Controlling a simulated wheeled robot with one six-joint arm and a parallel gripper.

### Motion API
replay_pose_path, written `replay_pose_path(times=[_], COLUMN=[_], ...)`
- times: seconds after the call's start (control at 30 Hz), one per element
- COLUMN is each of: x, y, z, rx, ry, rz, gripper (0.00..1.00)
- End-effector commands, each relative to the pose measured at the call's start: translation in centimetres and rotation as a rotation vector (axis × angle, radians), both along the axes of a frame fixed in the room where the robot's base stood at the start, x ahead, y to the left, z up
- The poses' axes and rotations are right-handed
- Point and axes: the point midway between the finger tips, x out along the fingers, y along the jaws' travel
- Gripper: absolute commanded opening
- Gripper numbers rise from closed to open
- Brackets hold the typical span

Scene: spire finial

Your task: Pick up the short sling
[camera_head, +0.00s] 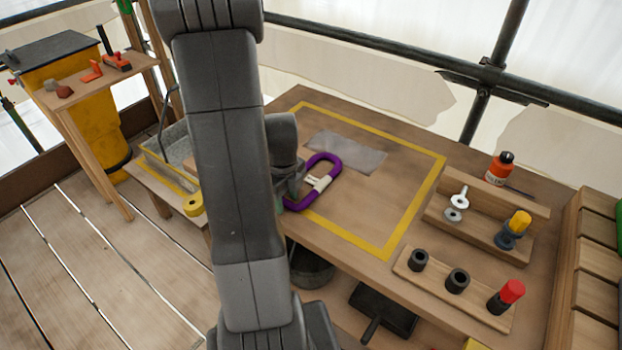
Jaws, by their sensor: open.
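A purple loop with a white tag (321,156), which looks like the short sling, lies on the wooden table (400,158) inside a yellow taped outline. My gripper (293,188) is at the left side of the loop, low over the table and partly hidden behind my own arm. The jaws are open. The near left part of the loop passes close to the gripper, and I cannot tell whether they touch.
A grey sheet (360,155) lies behind the loop. To the right are a wooden tray with a washer and bolt (458,200), an orange bottle (499,168), and a block with dark sockets (437,277). A grey bin (163,150) stands left. The right half of the outline is clear.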

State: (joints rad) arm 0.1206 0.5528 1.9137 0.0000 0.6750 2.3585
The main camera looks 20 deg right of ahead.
Motion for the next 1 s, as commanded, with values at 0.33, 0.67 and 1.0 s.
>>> replay_pose_path(times=[0.33,0.67,1.0], x=[0.0,0.1,0.1], y=[0.0,0.0,0.0], z=[0.0,0.6,6.2], rx=[0.0,0.0,-0.001], ry=[0.0,-0.003,-0.006], rz=[0.0,0.0,0.0], gripper=[0.0,0.0,0.0])
